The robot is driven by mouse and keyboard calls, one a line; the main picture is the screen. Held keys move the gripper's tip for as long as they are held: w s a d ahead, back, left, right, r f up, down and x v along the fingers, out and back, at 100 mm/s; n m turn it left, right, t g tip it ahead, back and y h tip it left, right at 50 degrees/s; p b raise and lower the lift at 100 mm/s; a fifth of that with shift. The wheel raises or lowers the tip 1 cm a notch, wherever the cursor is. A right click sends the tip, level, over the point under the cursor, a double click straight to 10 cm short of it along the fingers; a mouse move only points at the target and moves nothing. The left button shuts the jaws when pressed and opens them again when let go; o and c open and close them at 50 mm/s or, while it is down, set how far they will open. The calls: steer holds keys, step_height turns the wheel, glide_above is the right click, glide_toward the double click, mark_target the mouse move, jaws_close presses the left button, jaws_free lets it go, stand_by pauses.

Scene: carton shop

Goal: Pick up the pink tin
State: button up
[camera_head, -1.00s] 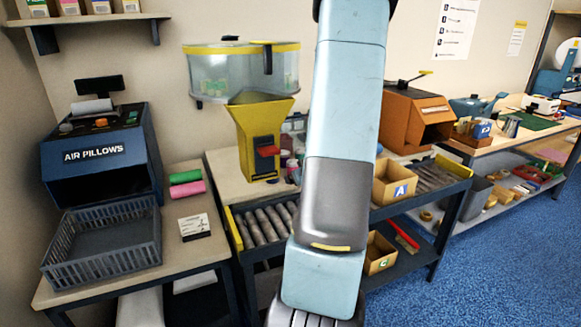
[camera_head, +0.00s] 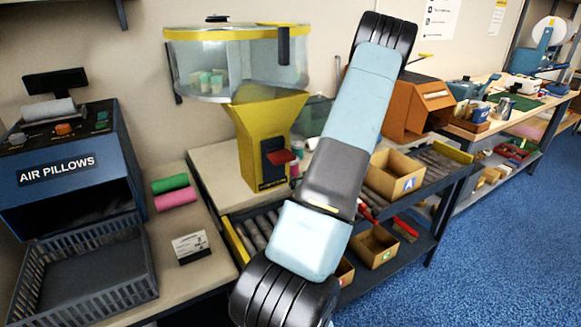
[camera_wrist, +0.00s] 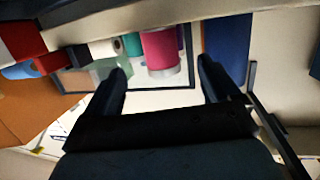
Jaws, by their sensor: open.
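The pink tin (camera_wrist: 162,48) shows in the wrist view as a pink cylinder with a pale metal band at its lower end in the picture. It is ahead of my gripper (camera_wrist: 161,72), roughly centred between the two spread fingers. My gripper is open and nothing is held. I cannot tell the exact distance from the fingertips to the tin. In the head view my arm crosses the middle and my gripper is out of sight. A small pink patch beside the yellow dispenser there may be the tin, mostly hidden.
Close beside the tin are a teal item (camera_wrist: 132,45) and a white roll (camera_wrist: 105,49). In the head view, the yellow dispenser (camera_head: 262,135), carton A (camera_head: 394,176) and an orange machine (camera_head: 416,104) flank my arm. A pink roll (camera_head: 176,198) lies left.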

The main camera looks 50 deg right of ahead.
mark_target(291, 167)
steer(key=x, duration=1.1)
steer(key=shift+f, duration=0.2)
steer(key=shift+c, duration=0.2)
steer(key=c, duration=1.1)
steer(key=shift+r, duration=0.1)
